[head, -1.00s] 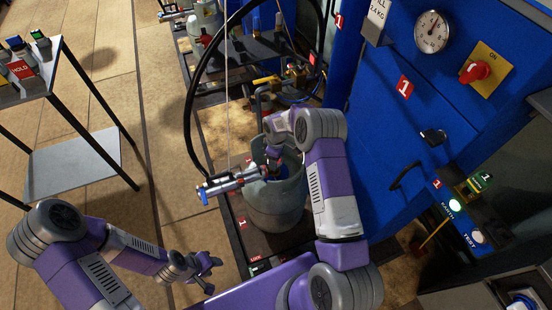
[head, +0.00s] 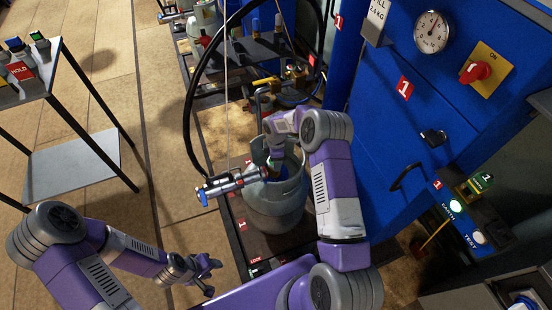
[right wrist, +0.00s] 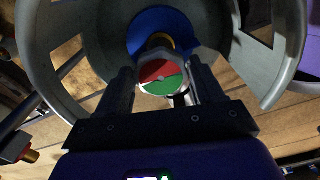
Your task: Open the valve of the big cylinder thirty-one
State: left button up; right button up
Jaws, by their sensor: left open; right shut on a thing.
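The big grey cylinder (head: 272,215) stands upright on the scale platform, with a "1" label beside its base. Its number thirty-one cannot be read. Inside its collar, the right wrist view shows the valve knob (right wrist: 160,78), with a red and green top, above a blue part. My right gripper (right wrist: 160,88) is shut on the knob, one finger on each side. In the head view my right wrist reaches down into the collar and hides most of the valve. My left gripper (head: 208,270) is open and empty, low over the floor left of the platform.
A silver filling head (head: 230,186) hangs on a cable at the collar's left. A black hose (head: 189,110) loops behind it. The blue cabinet (head: 385,150) with gauge (head: 433,32) and red switch (head: 474,73) stands right. A table (head: 75,170) is at left.

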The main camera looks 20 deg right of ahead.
jog(key=o, duration=1)
jog(key=shift+o, duration=0.2)
notch_tip(320, 180, up, 8)
jog(key=p, duration=0.2)
jog(key=shift+f+p, duration=0.2)
jog(key=shift+p, duration=0.15)
